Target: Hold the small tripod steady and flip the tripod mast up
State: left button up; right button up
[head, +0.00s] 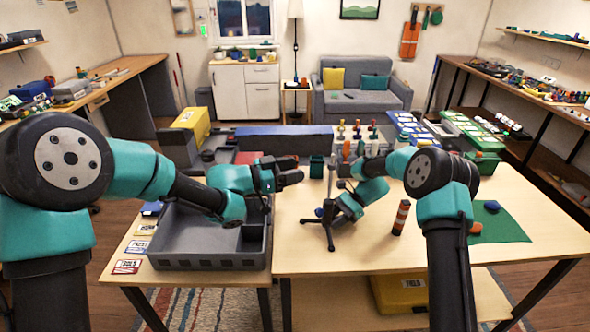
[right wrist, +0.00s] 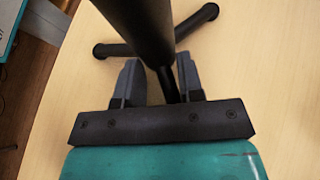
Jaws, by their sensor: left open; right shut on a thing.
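The small black tripod (head: 329,232) stands on the table right of the grey tray, its legs spread. A thin dark post (head: 331,180) rises from it, close to upright; its top is hard to make out. My right gripper (head: 338,207) is at the tripod from the right. In the right wrist view its fingers (right wrist: 157,82) are shut on a thin dark rod of the tripod (right wrist: 168,84), with a thick black tube in front and splayed legs beyond. My left gripper (head: 297,169) is open and empty, up and left of the tripod, apart from it.
A grey tray (head: 212,262) fills the table's left part. An orange-and-dark striped post (head: 401,217) stands right of the tripod. A green mat (head: 500,222) lies at the right. The front middle is clear.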

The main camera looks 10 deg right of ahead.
jog(key=o, duration=0.8)
jog(key=shift+d, duration=0.1)
jog(key=v, duration=1.2)
